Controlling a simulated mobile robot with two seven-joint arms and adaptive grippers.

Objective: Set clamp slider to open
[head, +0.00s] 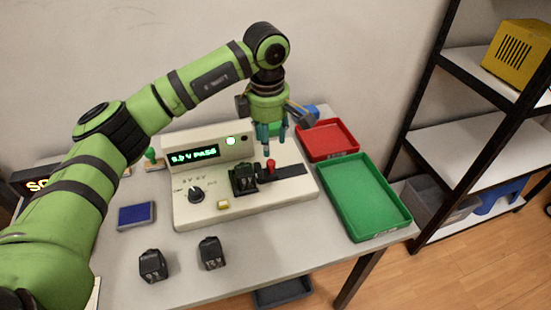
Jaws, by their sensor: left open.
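The clamp slider is a red knob (270,165) on a dark track at the right part of the cream test station (215,208). A black adapter (243,179) sits in the station just left of the knob. My left gripper (273,140) points down above and slightly behind the knob, its teal fingers apart with nothing seen between them. I cannot tell whether a fingertip touches the knob. The station's display (193,154) shows green text ending in "V PASS", and a round lamp (231,141) glows green. My right gripper is out of view.
Two black adapters (152,265) (211,252) lie on the table front. A blue pad (136,215) is left of the station, with a green-handled stamp (151,159) behind. A red tray (327,140) and empty green tray (364,198) stand right. A black shelf rack (440,60) is farther right.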

